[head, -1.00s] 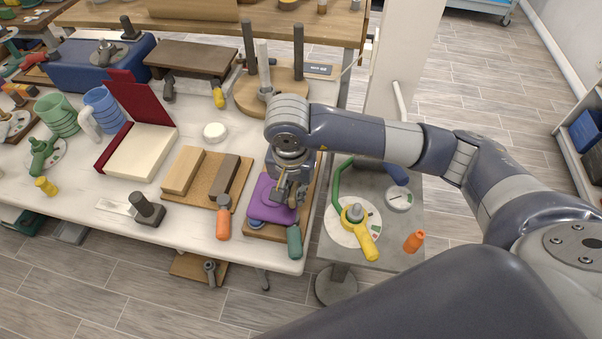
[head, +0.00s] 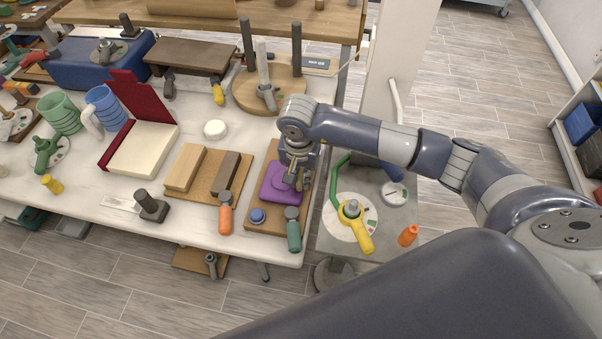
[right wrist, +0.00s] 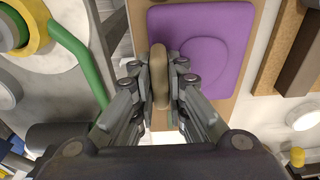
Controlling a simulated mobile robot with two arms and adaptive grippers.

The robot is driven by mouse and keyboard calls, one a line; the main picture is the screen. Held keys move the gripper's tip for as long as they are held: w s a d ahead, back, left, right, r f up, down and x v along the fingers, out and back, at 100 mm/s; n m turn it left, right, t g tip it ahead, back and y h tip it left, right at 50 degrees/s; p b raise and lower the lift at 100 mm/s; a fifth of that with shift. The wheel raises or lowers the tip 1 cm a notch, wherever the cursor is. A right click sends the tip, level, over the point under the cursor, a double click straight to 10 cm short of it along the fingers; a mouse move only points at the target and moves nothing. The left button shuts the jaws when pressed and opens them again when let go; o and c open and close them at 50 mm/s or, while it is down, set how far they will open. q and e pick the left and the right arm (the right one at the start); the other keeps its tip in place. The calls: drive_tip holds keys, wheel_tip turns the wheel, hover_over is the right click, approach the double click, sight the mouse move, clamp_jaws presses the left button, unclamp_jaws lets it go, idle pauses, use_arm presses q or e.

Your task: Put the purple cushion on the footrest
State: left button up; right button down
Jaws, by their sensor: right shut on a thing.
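The purple cushion (head: 278,187) is over a wooden board (head: 252,178) at the table's right end; it also shows in the right wrist view (right wrist: 203,45). I cannot tell whether it touches the board. A tan handle (right wrist: 159,78) stands at its edge. My right gripper (head: 298,182) is above the cushion, its fingers (right wrist: 159,72) closed on this handle. A low dark brown stand (head: 192,54) at the back may be the footrest; I cannot be sure. My left gripper is out of view.
A blue knob (head: 257,215) and a green-handled tool (head: 293,230) are at the board's front. An orange-handled tool (head: 225,215) lies to the left. A round base with upright posts (head: 276,97) stands behind. A grey side table (head: 330,232) with a yellow-handled device (head: 356,225) is to the right.

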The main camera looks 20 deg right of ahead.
drive_tip(key=c, duration=1.6)
unclamp_jaws()
drive_tip(key=shift+r, duration=0.2)
drive_tip(key=r+b, duration=0.1)
drive_tip(key=r, duration=0.2)
drive_tip(key=r+b, duration=0.1)
drive_tip(key=r, duration=0.3)
drive_tip(key=s+r, duration=0.1)
drive_tip(key=r, duration=0.2)
drive_tip(key=shift+a+r+b, duration=0.25)
drive_tip(key=shift+a+b, duration=0.15)
drive_tip(key=shift+s+r, duration=0.15)
drive_tip(key=shift+r, duration=0.45)
